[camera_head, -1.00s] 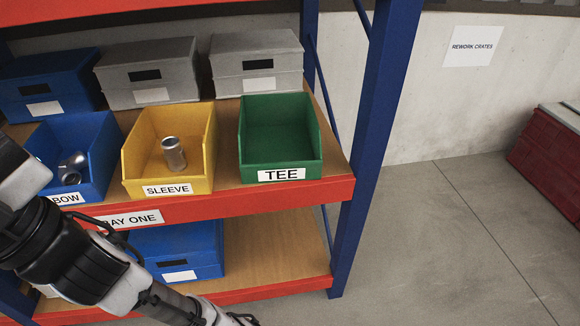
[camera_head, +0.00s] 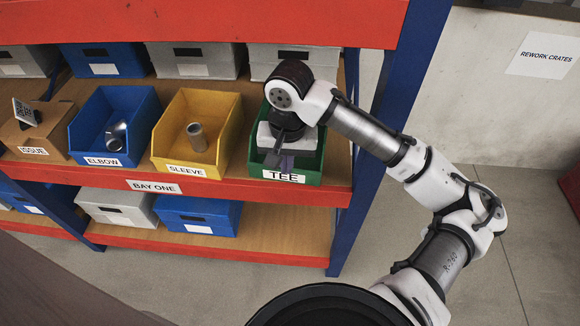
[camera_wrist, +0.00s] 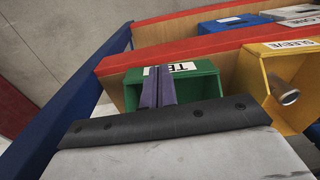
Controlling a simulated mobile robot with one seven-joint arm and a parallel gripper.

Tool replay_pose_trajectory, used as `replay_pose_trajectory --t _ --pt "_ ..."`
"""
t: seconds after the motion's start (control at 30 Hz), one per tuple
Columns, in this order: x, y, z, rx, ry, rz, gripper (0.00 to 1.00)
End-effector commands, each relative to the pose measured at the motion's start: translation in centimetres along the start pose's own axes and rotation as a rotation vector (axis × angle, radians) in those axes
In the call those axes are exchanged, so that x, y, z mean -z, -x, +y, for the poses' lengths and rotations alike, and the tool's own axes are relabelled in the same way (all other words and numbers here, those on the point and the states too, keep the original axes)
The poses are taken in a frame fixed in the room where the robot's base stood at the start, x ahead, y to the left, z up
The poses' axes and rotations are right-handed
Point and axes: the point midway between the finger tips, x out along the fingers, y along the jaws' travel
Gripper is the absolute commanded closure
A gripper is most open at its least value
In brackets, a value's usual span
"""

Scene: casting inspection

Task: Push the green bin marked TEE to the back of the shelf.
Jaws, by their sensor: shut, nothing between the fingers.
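The green bin marked TEE (camera_head: 313,165) stands at the right end of the upper shelf, its labelled front wall near the shelf's front edge. In the wrist view the green bin (camera_wrist: 207,88) shows with its label upside down. My gripper (camera_head: 286,162) points down over the bin, in front of much of its inside. In the wrist view my gripper (camera_wrist: 159,72) has its two purple fingers together and empty, overlapping the bin and part of the label. I cannot tell whether they touch it. The bin's floor is mostly hidden.
The yellow SLEEVE bin (camera_head: 166,138) with a metal sleeve stands close to the left. Beyond it are the blue ELBOW bin (camera_head: 81,133) and a cardboard ISSUE box (camera_head: 45,143). Lidded boxes (camera_head: 197,60) line the back. A blue post (camera_head: 350,215) stands at the right.

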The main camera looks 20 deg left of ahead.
Motion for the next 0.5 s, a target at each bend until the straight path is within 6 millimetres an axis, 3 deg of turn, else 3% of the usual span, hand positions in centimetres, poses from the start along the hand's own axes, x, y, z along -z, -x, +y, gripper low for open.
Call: replay_pose_trajectory --t 0.17,0.5 --pt "-0.5 -1.3 1.3 -0.037 -0.03 -0.035 1.0" --pt "-0.7 -8.1 1.4 -0.033 -0.027 -0.032 1.0"
